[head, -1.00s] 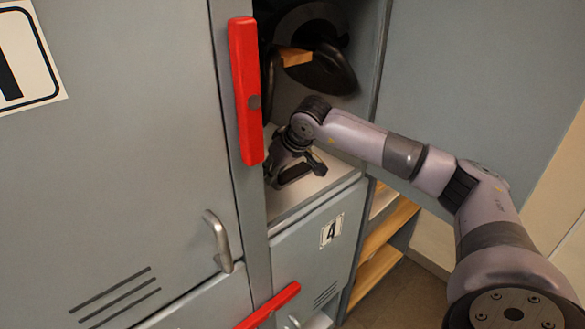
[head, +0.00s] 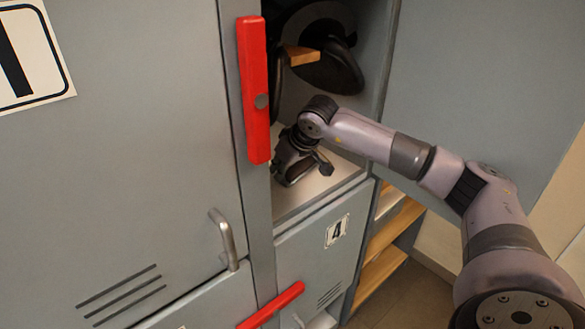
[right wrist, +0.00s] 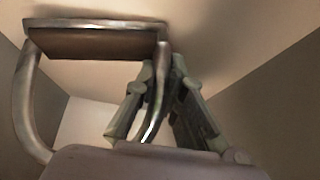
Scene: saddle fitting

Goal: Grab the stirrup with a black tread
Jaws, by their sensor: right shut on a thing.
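A stirrup with a shiny metal frame and a dark, brownish tread (right wrist: 95,43) shows in the right wrist view, on the left side. My right gripper (head: 303,168) reaches into the open locker compartment, low over its floor. In the right wrist view its fingers (right wrist: 160,100) are closed around the side bar of the stirrup, right of the tread. In the head view the stirrup cannot be made out behind the gripper. My left gripper is not in view.
A black saddle (head: 330,70) on a wooden support (head: 302,56) is above the gripper. A red bar (head: 253,90) stands at the compartment's left edge. The compartment floor (head: 338,180) is clear on the right. A locker marked 4 (head: 337,231) is below.

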